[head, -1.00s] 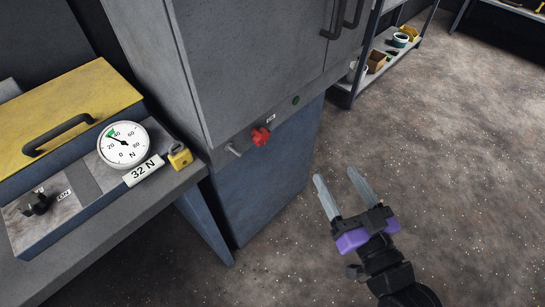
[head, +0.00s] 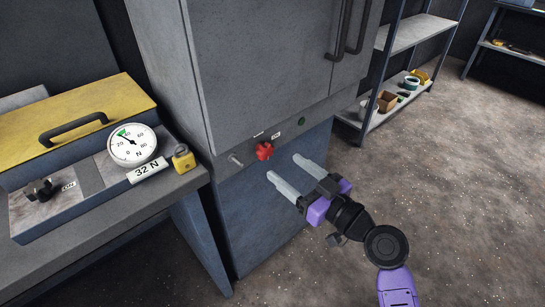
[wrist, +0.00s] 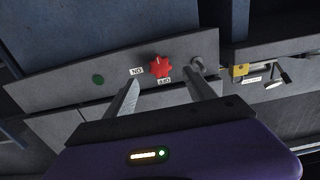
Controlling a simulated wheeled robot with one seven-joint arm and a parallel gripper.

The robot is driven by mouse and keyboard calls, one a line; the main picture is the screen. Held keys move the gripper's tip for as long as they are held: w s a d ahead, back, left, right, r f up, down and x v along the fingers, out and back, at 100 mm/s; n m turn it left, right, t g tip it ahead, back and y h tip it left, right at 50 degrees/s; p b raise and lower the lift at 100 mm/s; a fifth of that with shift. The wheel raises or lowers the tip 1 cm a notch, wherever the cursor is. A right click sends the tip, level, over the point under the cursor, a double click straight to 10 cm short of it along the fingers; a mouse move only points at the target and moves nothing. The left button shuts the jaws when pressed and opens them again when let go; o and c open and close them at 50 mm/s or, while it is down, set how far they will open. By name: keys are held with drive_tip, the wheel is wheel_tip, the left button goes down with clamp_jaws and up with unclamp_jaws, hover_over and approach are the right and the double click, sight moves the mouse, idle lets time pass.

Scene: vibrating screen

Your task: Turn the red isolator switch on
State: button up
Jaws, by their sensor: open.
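The red isolator switch (head: 264,151) is a lobed red knob on the grey strip below the cabinet doors. In the wrist view the red knob (wrist: 160,67) shows ahead of the fingers, with small white labels beside and below it. My gripper (head: 283,168) is open and empty, its two pale fingers pointing toward the panel, below and to the right of the knob. In the wrist view my fingers (wrist: 160,88) lie apart on either side of the knob's line, with a gap before it. Nothing hides the knob.
A metal toggle (head: 236,160) sits left of the knob and a green button (head: 301,121) right of it. A bench (head: 120,213) at left holds a dial gauge (head: 132,146) and a yellow padlock-like block (head: 184,160). Open floor lies at right.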

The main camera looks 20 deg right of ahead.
sight(268, 153)
drive_tip(key=x, duration=0.6)
drive_tip(key=shift+w+p, duration=0.25)
drive_tip(key=shift+p, duration=0.05)
drive_tip(key=c, duration=1.3)
